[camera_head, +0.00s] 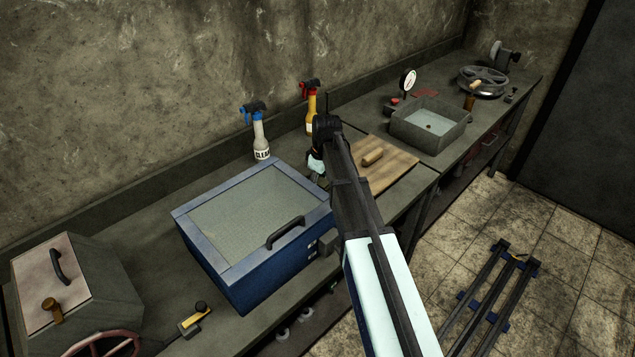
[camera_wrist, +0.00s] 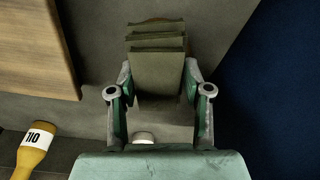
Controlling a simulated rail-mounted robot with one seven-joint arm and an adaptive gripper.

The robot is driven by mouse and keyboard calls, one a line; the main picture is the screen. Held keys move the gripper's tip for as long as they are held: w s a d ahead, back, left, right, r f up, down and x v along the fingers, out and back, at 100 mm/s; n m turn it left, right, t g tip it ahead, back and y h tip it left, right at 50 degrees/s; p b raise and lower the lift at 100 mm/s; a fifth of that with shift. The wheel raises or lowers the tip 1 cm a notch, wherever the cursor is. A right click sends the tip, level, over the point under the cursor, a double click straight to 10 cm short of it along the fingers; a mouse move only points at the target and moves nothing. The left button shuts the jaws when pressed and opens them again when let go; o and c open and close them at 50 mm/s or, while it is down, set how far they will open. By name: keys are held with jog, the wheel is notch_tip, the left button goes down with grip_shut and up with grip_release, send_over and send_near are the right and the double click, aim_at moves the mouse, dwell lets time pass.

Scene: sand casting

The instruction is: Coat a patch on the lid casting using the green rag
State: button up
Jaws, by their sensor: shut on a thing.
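My gripper (camera_wrist: 160,105) is shut on a folded olive-green rag (camera_wrist: 158,75), which sits between its two fingers in the wrist view. In the head view my gripper (camera_head: 317,172) is low over the bench, between the blue box and the wooden board, and my arm partly covers it. The rag cannot be made out clearly there. Which thing is the lid casting I cannot tell; a round spoked metal piece (camera_head: 483,80) lies at the far right end of the bench.
A blue box (camera_head: 215,265) with a black handle stands left of my gripper. A wooden board (camera_head: 395,180) with a wooden block (camera_head: 373,157) lies to the right. A blue-topped spray bottle (camera_head: 260,140) and a yellow one (camera_head: 311,108) stand behind. A grey basin (camera_head: 405,128) stands farther right.

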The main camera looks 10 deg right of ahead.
jog(key=shift+f, duration=0.55)
dwell(0.7)
jog(key=shift+r, duration=0.15)
dwell(0.4)
jog(key=shift+r+p, duration=1.8)
jog(key=shift+r, duration=1.6)
